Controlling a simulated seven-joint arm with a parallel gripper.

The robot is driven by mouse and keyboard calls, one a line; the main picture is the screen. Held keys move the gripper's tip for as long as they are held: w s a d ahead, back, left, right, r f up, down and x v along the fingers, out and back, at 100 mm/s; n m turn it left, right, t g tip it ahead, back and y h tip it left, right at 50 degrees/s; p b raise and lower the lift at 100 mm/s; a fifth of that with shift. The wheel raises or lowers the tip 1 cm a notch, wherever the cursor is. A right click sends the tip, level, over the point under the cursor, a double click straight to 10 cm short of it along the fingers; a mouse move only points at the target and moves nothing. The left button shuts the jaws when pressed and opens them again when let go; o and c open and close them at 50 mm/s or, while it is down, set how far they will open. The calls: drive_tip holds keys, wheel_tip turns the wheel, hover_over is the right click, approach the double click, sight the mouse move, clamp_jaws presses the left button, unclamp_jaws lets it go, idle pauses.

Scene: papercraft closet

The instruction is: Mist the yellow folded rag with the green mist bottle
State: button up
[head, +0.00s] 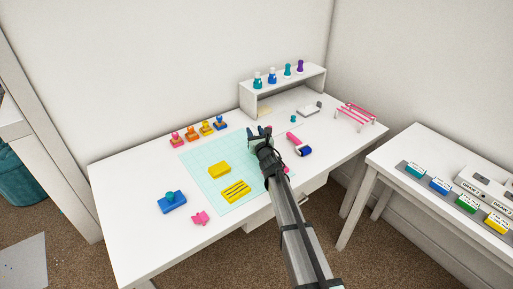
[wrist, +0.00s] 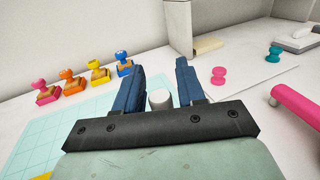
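A yellow block-like piece (head: 219,170) lies flat on the pale teal grid mat (head: 205,152). A second yellow piece with dark stripes (head: 236,190) lies just in front of it. I cannot tell which is the folded rag. Several small bottle-like items stand on the white shelf; a teal-green one (head: 287,71) may be the mist bottle, but it is too small to be sure. My gripper (head: 259,131) is over the mat's back right part, blue fingers apart. In the wrist view, a white rounded thing (wrist: 160,99) shows between the fingers, with clear gaps beside it.
Pink, orange, yellow and blue stamps (head: 199,131) line the mat's back left. A blue block (head: 172,202) and pink piece (head: 200,218) lie front left. A pink-handled roller (head: 299,145) is right of my gripper. The white shelf (head: 283,87) and pink-striped rack (head: 357,115) stand behind.

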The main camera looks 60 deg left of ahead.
clamp_jaws()
idle(0.5)
wheel_tip(320, 180, up, 9)
drive_tip(key=s+a+f+n+g, duration=0.1)
drive_tip(key=s+a+n+g, duration=0.2)
drive_tip(key=s, duration=0.7)
drive_tip(key=s+a+f+n+g, duration=0.2)
drive_tip(key=s+a+g, duration=0.3)
drive_tip(key=s, duration=0.6)
drive_tip(key=s+a+f+n+g, duration=0.2)
drive_tip(key=s+a+n+g, duration=0.1)
drive_tip(key=s, duration=0.7)
drive_tip(key=shift+s+a+n+g+h, duration=0.25)
drive_tip(key=shift+a+g, duration=0.35)
drive_tip(key=shift+g, duration=0.5)
